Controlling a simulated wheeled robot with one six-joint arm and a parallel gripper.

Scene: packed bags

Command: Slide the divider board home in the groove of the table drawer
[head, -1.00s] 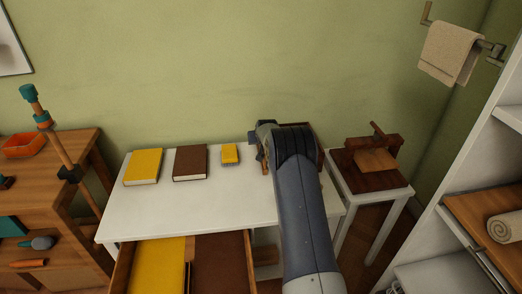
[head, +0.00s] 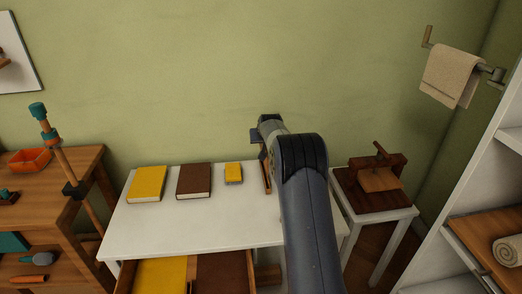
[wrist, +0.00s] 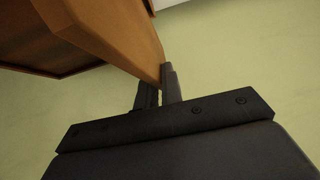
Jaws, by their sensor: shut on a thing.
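The divider board (wrist: 125,35), an orange-brown wooden panel, has its lower corner between the two fingers of my gripper (wrist: 157,92) in the wrist view. My gripper is shut on it. In the head view my gripper (head: 263,146) is over the back right of the white table, with the board (head: 266,176) showing as a thin upright brown strip below it. My arm hides part of the board. The table drawer (head: 121,278) is open at the bottom edge, with a yellow part and a brown part. A narrow strip lies between them; the groove itself is not clear.
A yellow book (head: 147,184), a brown book (head: 194,182) and a small yellow item (head: 233,173) lie on the white table (head: 190,228). The front of the tabletop is clear. A side stand (head: 350,203) holds a wooden device at right. A wooden workbench (head: 75,170) stands at left.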

